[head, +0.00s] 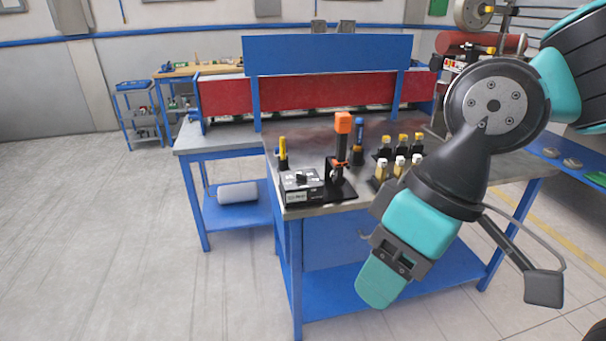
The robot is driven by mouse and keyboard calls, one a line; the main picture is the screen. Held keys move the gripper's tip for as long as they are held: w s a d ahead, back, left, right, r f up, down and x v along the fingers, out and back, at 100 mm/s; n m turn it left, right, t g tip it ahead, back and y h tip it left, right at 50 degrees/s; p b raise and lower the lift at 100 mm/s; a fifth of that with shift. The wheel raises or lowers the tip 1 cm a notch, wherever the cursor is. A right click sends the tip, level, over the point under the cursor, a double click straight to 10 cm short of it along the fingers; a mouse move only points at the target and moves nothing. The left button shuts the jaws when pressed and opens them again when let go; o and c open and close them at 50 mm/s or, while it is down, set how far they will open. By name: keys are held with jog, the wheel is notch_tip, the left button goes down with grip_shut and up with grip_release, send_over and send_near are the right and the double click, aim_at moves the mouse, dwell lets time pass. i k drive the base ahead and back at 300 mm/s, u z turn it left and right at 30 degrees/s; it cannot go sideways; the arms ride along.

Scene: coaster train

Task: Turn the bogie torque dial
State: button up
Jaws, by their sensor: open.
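A small grey-and-black control box (301,188) sits at the front left corner of the metal-topped workbench (330,205). A dark dial (301,176) shows on its top face; its setting is too small to read. My gripper (378,284) hangs in front of the bench, to the right of the box and lower in the picture. It is apart from the dial and holds nothing that I can see. The gap between its fingers is hard to make out from this side.
An orange-topped black stand (341,150) rises just right of the box. A yellow-capped tool (283,152) stands behind it, and a blue-handled one (358,142) behind the stand. Several yellow-topped pieces (401,142) stand farther right. Open floor (110,240) lies left.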

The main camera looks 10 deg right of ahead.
aim_at(300, 177)
jog(key=i, duration=1.2)
jog(key=u, duration=0.55)
